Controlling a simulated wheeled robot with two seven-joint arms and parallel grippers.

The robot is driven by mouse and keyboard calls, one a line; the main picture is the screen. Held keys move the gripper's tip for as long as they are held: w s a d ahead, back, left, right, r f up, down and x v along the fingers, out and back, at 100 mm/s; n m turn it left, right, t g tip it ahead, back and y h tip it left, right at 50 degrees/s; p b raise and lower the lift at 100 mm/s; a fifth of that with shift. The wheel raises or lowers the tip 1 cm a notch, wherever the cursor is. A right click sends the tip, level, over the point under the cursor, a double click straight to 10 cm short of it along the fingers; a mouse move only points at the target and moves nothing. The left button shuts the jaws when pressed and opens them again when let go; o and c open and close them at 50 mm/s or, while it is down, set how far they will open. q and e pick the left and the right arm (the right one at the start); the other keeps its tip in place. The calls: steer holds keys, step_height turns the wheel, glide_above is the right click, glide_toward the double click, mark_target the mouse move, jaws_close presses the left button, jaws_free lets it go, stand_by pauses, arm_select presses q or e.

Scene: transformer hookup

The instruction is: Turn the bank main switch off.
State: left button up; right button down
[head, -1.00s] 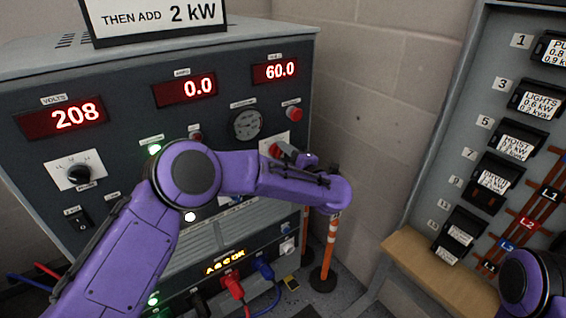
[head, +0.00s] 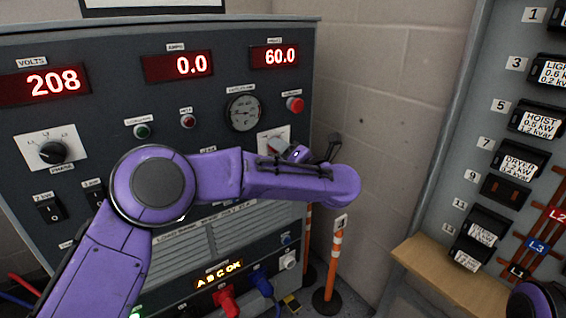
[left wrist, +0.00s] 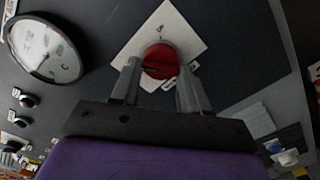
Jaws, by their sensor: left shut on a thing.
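The bank main switch is a red round knob (left wrist: 160,61) on a white square plate (left wrist: 178,32), seen in the left wrist view. My left gripper (left wrist: 158,72) has one finger on each side of the knob and is shut on it. In the head view the white plate (head: 268,137) shows on the right part of the load bank's front. The green lamp (head: 142,131) on the panel looks dark. My right gripper is out of view.
The displays read 208 (head: 48,85), 0.0 (head: 178,66) and 60.0 (head: 274,57). A red button (head: 295,104) and a round gauge (head: 243,112) sit above the switch. An orange-and-white post (head: 332,262) and a breaker panel (head: 460,110) stand to the right.

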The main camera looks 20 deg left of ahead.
arm_select(q)
steer(key=shift+f+n+b, duration=0.1)
steer(key=shift+n+b, duration=1)
steer(key=o, duration=1.1)
steer(key=shift+c, duration=0.2)
steer(key=shift+d, duration=0.1)
steer(key=v, duration=1)
steer(key=shift+s+d, duration=0.2)
